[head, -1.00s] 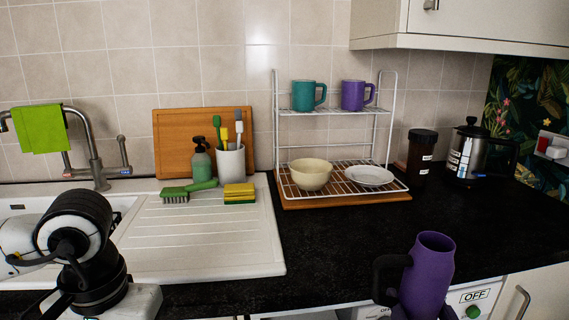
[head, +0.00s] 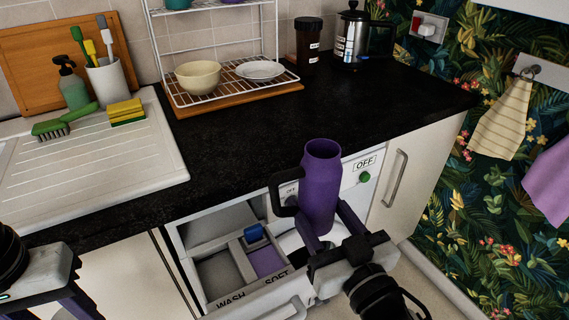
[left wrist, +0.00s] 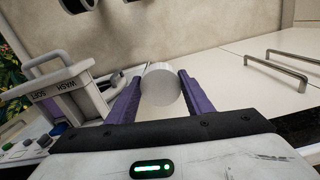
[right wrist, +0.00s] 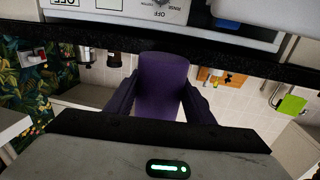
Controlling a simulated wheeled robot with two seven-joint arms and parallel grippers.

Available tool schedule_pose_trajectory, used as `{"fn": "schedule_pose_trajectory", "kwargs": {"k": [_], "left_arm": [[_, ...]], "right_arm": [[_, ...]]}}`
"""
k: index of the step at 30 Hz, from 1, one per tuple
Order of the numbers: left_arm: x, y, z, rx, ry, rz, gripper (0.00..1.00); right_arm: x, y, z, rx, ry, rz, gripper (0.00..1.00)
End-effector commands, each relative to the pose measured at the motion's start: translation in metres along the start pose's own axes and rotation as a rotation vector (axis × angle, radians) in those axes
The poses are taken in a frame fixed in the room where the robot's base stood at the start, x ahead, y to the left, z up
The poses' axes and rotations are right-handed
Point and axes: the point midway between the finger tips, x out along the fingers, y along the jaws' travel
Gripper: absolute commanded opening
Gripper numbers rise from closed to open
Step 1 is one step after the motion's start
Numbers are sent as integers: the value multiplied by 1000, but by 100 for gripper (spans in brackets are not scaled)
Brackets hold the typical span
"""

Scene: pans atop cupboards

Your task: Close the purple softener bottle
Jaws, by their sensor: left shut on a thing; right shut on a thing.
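The purple softener bottle (head: 321,195) stands upright in the head view, with a dark handle on its left and an uncovered top. My right gripper (head: 327,226) is shut on its body from the front. The bottle also fills the middle of the right wrist view (right wrist: 161,85). My left gripper (left wrist: 159,78) is shut on a small white round piece (left wrist: 160,84), which looks like a cap. In the head view the left gripper is at the lower left, well apart from the bottle, and its fingertips are cut off by the frame edge.
An open detergent drawer (head: 222,275) marked WASH and SOFT juts out below the black worktop (head: 380,105), left of the bottle. A white sink drainer (head: 110,170) lies at the left. A dish rack (head: 235,95) stands behind on the worktop. A cupboard handle (head: 396,178) is at the right.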

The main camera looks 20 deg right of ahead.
Motion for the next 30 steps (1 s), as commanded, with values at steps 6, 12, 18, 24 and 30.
{"fn": "schedule_pose_trajectory", "kwargs": {"k": [6,12,18,24,30], "left_arm": [[0,0,0,0,0,0,26],[0,0,0,0,0,0,26],[0,0,0,0,0,0,26],[0,0,0,0,0,0,26],[0,0,0,0,0,0,26]], "right_arm": [[-3,-29,1,-7,7,-137,2],[-8,-74,7,-8,6,-346,2],[-13,-119,12,-8,9,-552,2],[-16,-143,15,-2,7,-661,2],[-18,-150,16,1,5,-692,2]]}}
